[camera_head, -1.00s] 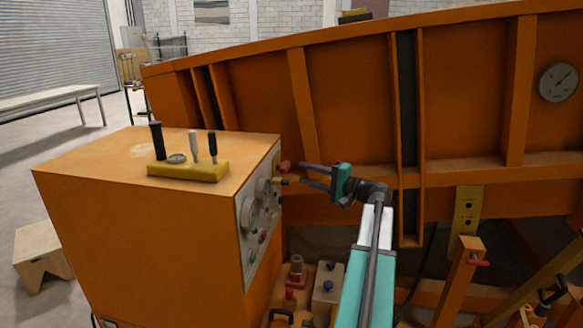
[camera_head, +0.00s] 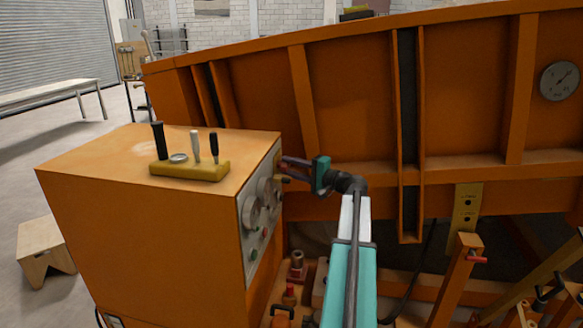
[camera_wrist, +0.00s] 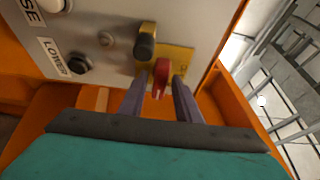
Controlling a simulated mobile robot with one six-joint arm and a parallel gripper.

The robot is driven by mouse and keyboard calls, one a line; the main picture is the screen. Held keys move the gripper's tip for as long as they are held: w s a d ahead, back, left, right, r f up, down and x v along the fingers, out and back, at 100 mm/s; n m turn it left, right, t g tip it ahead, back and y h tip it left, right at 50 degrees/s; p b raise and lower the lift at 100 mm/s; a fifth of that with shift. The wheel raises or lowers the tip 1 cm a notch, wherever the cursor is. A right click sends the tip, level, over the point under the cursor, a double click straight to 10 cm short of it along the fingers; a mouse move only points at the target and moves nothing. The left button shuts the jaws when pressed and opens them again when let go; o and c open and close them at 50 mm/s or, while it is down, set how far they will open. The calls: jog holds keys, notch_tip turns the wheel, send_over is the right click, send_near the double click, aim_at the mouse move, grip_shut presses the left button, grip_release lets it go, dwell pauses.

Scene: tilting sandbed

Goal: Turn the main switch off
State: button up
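The main switch is a red knob (camera_wrist: 161,76) on a yellow plate (camera_wrist: 181,57), set in the grey control panel (camera_wrist: 110,15) of the orange cabinet (camera_head: 140,220). My gripper (camera_wrist: 158,84) is open, with one finger on each side of the red knob and gaps between them. In the head view my gripper (camera_head: 285,170) is at the panel's upper right edge, and its fingers largely hide the switch there. A black knob (camera_wrist: 145,46) sits just above the red one in the wrist view.
Other black buttons, one marked LOWER (camera_wrist: 78,63), are on the panel. A yellow lever block (camera_head: 190,171) stands on the cabinet top. The large orange sandbed wall (camera_head: 350,110) rises close behind my gripper. Pipes and fittings (camera_head: 297,265) lie below.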

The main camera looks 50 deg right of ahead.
grip_shut()
